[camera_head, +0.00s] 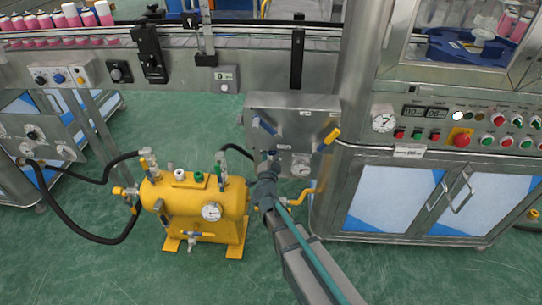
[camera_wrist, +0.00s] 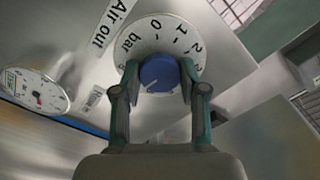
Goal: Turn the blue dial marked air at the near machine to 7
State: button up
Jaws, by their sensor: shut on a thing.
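The blue dial (camera_wrist: 158,72) sits on a round white scale (camera_wrist: 193,38) marked "bar", with 0, 1 and 2 readable along its upper edge. A pale line on the dial's face points to the lower left. The lower part of the scale is hidden by my gripper. My gripper (camera_wrist: 159,78) has one finger on each side of the dial and is shut on it. In the head view my gripper (camera_head: 266,170) is at the lower left of the steel panel (camera_head: 290,112), and the dial cannot be made out clearly there.
An "Air out" label (camera_wrist: 112,22) and a pressure gauge (camera_wrist: 36,90) are beside the dial in the wrist view. In the head view a yellow tank (camera_head: 178,205) with hoses stands left of my arm.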

dwell(0.3)
jog(key=o, duration=1.2)
jog(key=shift+c, duration=0.2)
jog(key=s, duration=1.2)
jog(key=shift+a, duration=0.2)
